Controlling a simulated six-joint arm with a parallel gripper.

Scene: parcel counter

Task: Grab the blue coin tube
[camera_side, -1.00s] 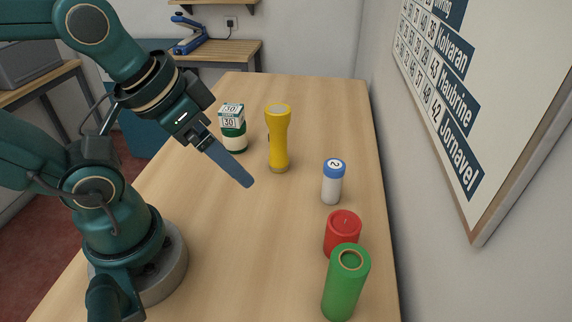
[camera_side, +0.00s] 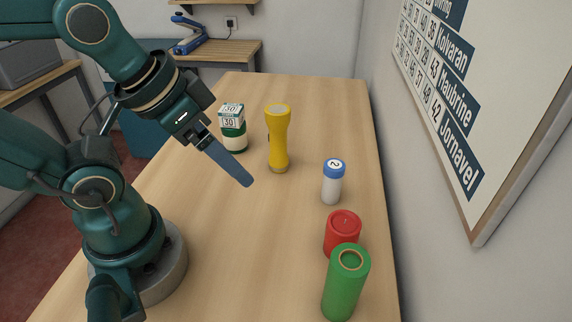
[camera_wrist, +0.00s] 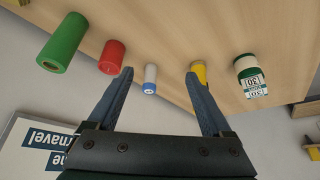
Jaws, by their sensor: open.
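The blue coin tube (camera_side: 332,182) stands upright on the counter, right of the middle in the side view. It has a blue cap marked 2 and a pale whitish body. In the wrist view the coin tube (camera_wrist: 150,79) shows between my two fingers, farther off than their tips. My gripper (camera_side: 247,183) is in the air to the left of the tube and apart from it. In the wrist view my gripper (camera_wrist: 159,72) is open, with nothing between its fingers.
A red cylinder (camera_side: 342,236) and a green cylinder (camera_side: 345,284) stand in front of the tube. A yellow flashlight (camera_side: 278,140) and a green-and-white container (camera_side: 233,130) stand behind, to the left. A wall with a sign board (camera_side: 440,100) borders the counter's right. The counter's middle (camera_side: 260,230) is clear.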

